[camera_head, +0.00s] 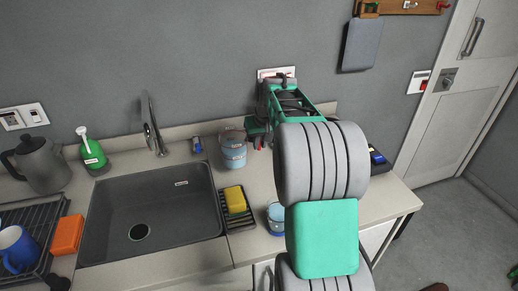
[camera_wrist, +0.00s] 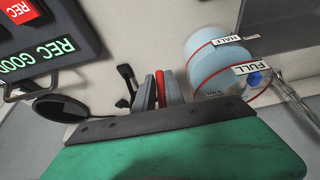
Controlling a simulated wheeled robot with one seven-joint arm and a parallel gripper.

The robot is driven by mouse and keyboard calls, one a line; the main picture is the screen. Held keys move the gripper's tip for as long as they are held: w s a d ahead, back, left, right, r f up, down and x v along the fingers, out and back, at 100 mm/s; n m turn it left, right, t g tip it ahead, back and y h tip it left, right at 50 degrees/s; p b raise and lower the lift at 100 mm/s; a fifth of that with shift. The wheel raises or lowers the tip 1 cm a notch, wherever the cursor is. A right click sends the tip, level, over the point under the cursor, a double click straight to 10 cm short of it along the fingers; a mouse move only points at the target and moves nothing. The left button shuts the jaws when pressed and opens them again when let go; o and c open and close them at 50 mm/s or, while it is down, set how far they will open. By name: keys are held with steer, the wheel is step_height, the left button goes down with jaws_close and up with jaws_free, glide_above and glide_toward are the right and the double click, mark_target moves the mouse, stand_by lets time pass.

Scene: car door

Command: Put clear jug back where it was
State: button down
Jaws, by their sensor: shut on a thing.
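The clear jug (camera_head: 233,152) holds pale blue liquid and stands at the back of the counter, right of the sink. In the wrist view the jug (camera_wrist: 218,66) has red bands and HALF and FULL labels. My gripper (camera_head: 262,140) is just right of it, low at the counter's back. In the wrist view my gripper (camera_wrist: 159,90) is closed around a thin red piece beside the jug, seemingly its handle. The join to the jug is hard to see. I cannot tell whether the jug's base touches the counter.
A small cup of blue liquid (camera_head: 276,217) stands near the front edge. A rack with a yellow sponge (camera_head: 236,200) lies beside the sink (camera_head: 150,215). A blue bottle cap or small bottle (camera_head: 197,145) is left of the jug. A black box (camera_head: 377,157) is at right.

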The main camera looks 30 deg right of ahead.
mark_target(260, 150)
steer(key=x, duration=0.1)
steer(key=p+x, duration=0.1)
steer(key=x, duration=0.2)
steer(key=shift+w+d+f, duration=0.15)
steer(key=shift+d+f, duration=0.1)
steer(key=shift+d, duration=0.05)
steer(key=shift+f, duration=0.4)
steer(key=c, duration=1.9)
jaws_free()
steer(key=shift+f, duration=0.3)
steer(key=o, duration=0.5)
steer(key=shift+r, duration=0.1)
